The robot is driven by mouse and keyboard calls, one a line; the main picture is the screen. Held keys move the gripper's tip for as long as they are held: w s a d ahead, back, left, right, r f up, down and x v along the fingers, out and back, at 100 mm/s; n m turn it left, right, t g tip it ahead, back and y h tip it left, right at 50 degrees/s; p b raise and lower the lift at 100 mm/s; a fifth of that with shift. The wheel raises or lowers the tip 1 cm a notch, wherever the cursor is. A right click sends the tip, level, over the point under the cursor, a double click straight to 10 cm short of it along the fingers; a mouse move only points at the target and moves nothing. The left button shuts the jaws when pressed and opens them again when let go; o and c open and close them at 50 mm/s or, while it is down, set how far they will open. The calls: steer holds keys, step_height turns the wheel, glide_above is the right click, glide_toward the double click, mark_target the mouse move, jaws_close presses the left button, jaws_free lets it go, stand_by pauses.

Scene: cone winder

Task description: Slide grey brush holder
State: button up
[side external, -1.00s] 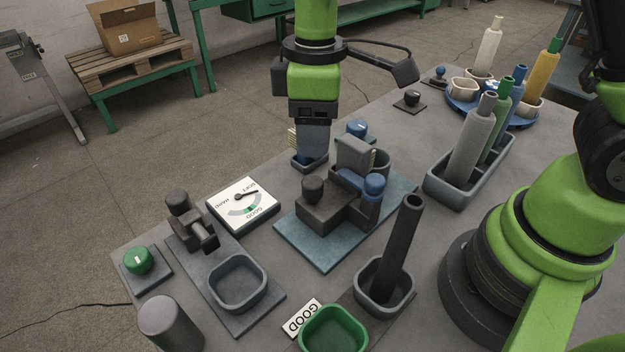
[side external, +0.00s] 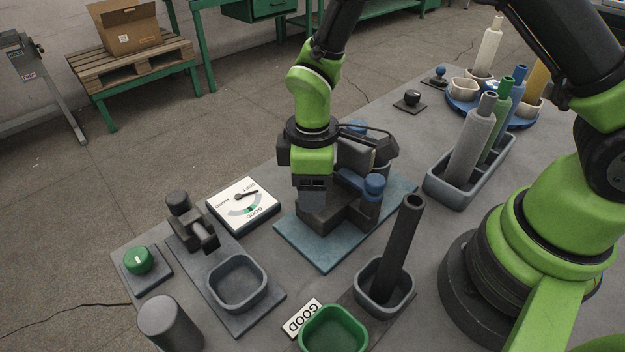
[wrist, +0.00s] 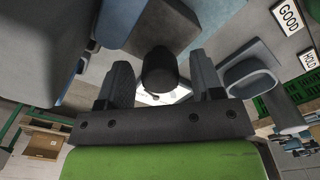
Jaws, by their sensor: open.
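The dark grey block (side external: 328,218) with a round knob, which appears to be the grey brush holder, sits on the blue base plate (side external: 318,254). Beside it on the plate is a blue part with a blue round knob (side external: 375,184). My gripper (side external: 312,198) is right above the grey block, pointing down, and hides its knob in the side view. In the wrist view the dark round knob (wrist: 159,70) lies between my two open fingers (wrist: 160,82), with a gap on each side. Whether the fingertips are level with the knob is hard to tell.
A white dial (side external: 244,205) stands left of the plate. A dark tube (side external: 400,240) leans in a grey cup to the right. A grey tray of bottles (side external: 452,193) stands at the right. A grey dish (side external: 238,283) and a green dish (side external: 334,330) are in front.

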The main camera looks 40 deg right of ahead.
steer(key=shift+c, duration=0.4)
jaws_close()
steer(key=shift+a, duration=2.4)
steer(key=shift+o, duration=0.4)
jaws_free()
step_height(320, 180, up, 10)
